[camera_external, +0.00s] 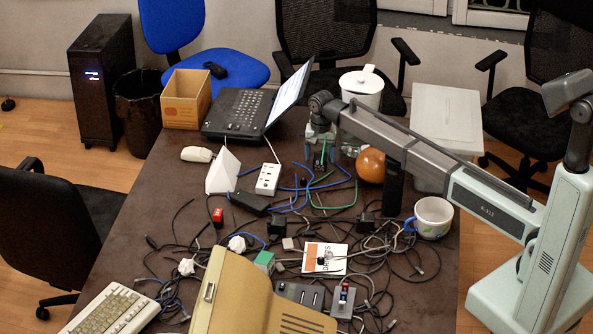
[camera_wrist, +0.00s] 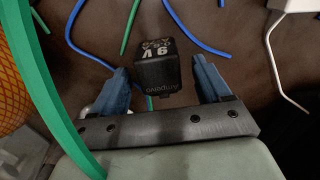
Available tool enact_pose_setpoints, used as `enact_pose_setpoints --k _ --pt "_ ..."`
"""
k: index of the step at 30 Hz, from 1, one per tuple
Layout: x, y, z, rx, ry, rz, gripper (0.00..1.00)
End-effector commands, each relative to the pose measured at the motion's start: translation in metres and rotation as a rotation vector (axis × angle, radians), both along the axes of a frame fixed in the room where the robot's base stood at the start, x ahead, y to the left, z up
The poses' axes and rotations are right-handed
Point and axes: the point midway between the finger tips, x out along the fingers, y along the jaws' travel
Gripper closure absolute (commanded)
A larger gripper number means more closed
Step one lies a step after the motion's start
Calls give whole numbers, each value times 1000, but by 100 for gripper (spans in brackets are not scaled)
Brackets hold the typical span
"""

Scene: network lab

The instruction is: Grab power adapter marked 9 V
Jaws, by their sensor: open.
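The power adapter (camera_wrist: 158,78) is a small black block with "9 V" in pale print on its top, seen in the wrist view. My gripper (camera_wrist: 161,72) is open, with one blue finger on each side of the adapter. Gaps show between the adapter and both fingers, so it is not clamped. In the external view my gripper (camera_external: 320,150) points down over the far middle of the table. I cannot make out the adapter clearly there among the fingers and cables.
An orange ball (camera_external: 371,165) and a green cable (camera_wrist: 50,100) lie close to my gripper. A white power strip (camera_external: 268,179), an open laptop (camera_external: 238,114) and a white jug (camera_external: 362,90) stand nearby. Tangled cables, other black blocks (camera_external: 277,225) and a mug (camera_external: 433,217) crowd the nearer table.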

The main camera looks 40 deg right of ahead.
Motion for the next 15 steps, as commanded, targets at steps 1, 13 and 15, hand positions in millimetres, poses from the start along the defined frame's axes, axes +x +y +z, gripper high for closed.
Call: enact_pose_setpoints --k 1,13,15 --pt "0 0 0 0 0 0 23" --pt "0 0 0 0 0 0 58" --pt "0 0 0 0 0 0 65"
